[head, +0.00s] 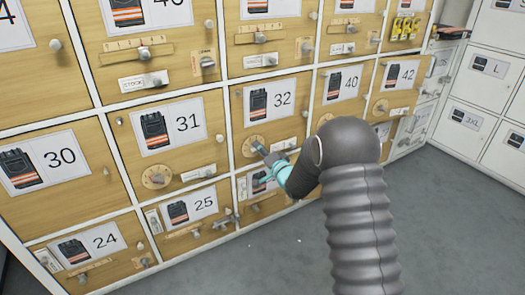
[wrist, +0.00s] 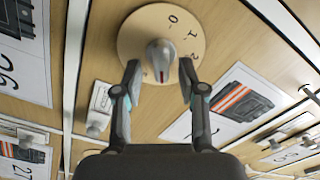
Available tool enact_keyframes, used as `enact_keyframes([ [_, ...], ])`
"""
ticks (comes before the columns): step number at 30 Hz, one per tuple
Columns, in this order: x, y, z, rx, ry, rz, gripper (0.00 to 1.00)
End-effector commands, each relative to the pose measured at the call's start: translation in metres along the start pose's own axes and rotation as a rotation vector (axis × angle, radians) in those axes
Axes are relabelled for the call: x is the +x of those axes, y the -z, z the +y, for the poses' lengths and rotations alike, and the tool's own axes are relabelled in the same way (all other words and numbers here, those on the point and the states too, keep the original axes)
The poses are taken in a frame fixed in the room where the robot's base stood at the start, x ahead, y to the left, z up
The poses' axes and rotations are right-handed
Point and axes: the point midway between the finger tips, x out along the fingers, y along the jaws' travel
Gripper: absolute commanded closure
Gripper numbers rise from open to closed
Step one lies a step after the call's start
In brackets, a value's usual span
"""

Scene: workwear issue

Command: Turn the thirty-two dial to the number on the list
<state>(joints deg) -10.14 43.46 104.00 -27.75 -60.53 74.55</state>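The thirty-two door (head: 270,115) carries a card with a dark garment picture and "32" in the head view. Its round wooden dial (head: 252,146) is low on the left of that door, partly hidden by my gripper (head: 262,150). In the wrist view the dial (wrist: 140,35) shows the digits 0, 1 and 2 on its right side. Its grey knob (wrist: 160,55) has a red mark toward the bottom of the picture. My gripper (wrist: 160,72) is open, a fingertip on each side of the knob's lower end. Contact cannot be told. No list is readable.
Doors 31 (head: 183,127), 40 (head: 344,88) and 25 (head: 197,207) surround it, with protruding knobs and slides. Door 31 has a similar dial (head: 156,176). White lockers (head: 482,105) stand at the right. The grey floor (head: 290,255) in front is clear.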

Motion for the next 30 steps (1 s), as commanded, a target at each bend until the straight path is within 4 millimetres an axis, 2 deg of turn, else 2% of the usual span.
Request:
enact_keyframes([
  [5, -0.002, -0.001, -0.001, 0.0, 0.001, -0.001, 0.59],
  [8, -0.01, -0.001, -0.001, 0.0, 0.001, -0.002, 0.59],
  [21, -0.091, 0.0, 0.0, 0.0, -0.001, 0.0, 0.59],
  [25, -0.108, 0.001, 0.001, 0.0, -0.001, 0.001, 0.59],
  [30, -0.118, 0.0, 0.0, 0.0, 0.0, 0.0, 0.59],
])
